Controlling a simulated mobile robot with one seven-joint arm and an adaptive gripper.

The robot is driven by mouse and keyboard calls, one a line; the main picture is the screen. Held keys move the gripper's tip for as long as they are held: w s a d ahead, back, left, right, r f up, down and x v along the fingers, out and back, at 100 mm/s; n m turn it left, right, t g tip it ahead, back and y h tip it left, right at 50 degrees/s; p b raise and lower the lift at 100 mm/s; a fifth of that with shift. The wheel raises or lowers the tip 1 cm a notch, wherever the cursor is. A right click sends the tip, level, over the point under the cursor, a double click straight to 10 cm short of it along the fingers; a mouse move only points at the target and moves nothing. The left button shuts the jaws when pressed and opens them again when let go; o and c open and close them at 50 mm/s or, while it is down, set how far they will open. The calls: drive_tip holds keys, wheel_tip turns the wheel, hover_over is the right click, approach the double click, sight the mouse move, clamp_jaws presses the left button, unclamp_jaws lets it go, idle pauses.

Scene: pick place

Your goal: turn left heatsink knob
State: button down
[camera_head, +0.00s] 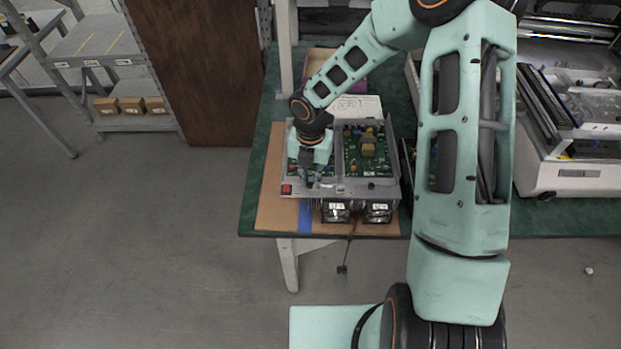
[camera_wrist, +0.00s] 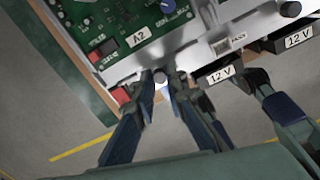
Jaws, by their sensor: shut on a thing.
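The left heatsink knob (camera_wrist: 160,77) is a small dark round knob on the edge of the grey metal heatsink (camera_wrist: 205,48). My gripper (camera_wrist: 161,82) has one finger on each side of it, shut on it. In the head view my gripper (camera_head: 311,183) points down at the heatsink's front left part (camera_head: 342,190) and hides the left knob. A second dark knob (camera_head: 371,185) is free at the right; it also shows in the wrist view (camera_wrist: 290,9).
A red switch (camera_head: 287,189) sits left of my gripper, close to a finger in the wrist view (camera_wrist: 122,95). Two black 12 V units (camera_head: 336,212) (camera_head: 377,211) are at the front edge. Green circuit boards (camera_head: 367,152) lie behind.

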sight(310, 184)
drive_tip(key=c, duration=1.9)
unclamp_jaws()
drive_tip(key=shift+c, duration=0.2)
drive_tip(key=shift+r, duration=0.1)
wheel_tip(310, 184, up, 12)
